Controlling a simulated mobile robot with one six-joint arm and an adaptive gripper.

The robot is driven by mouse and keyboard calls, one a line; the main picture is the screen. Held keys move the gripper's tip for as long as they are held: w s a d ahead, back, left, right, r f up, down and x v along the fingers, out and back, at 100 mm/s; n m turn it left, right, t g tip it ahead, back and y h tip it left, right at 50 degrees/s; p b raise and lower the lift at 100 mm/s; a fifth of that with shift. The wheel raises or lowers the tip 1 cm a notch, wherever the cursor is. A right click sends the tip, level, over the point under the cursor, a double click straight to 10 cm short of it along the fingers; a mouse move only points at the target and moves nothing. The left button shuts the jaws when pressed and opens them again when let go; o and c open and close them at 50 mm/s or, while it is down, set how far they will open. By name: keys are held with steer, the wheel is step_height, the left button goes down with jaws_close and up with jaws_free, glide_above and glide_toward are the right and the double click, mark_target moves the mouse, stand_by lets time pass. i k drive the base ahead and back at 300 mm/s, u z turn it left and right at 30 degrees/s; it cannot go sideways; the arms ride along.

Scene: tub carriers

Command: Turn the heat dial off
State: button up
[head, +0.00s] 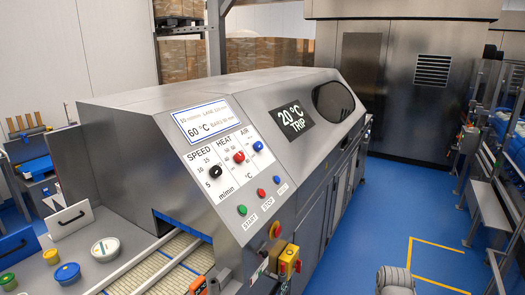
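The heat dial (238,157) is a red knob under the word HEAT on the white label of the sloped control panel (225,165). Which mark it points at is too small to tell. The black speed dial (215,172) is to its lower left and the blue air dial (258,146) to its upper right. A dark display (291,117) above right reads 20 °C TRIP. A card above the dials reads 60 °C. My gripper does not show in the head view, and nothing is seen touching the heat dial.
Green, red and blue buttons (261,193) sit below the dials. A red knob (275,229) and a yellow box (289,260) stick out at the machine's front corner. Tubs (105,249) stand at lower left. A grey ribbed part shows at the bottom edge. Blue floor (400,205) is open right.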

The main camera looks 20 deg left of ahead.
mark_target(238, 158)
steer(key=i, duration=0.9)
steer(key=u, duration=0.25)
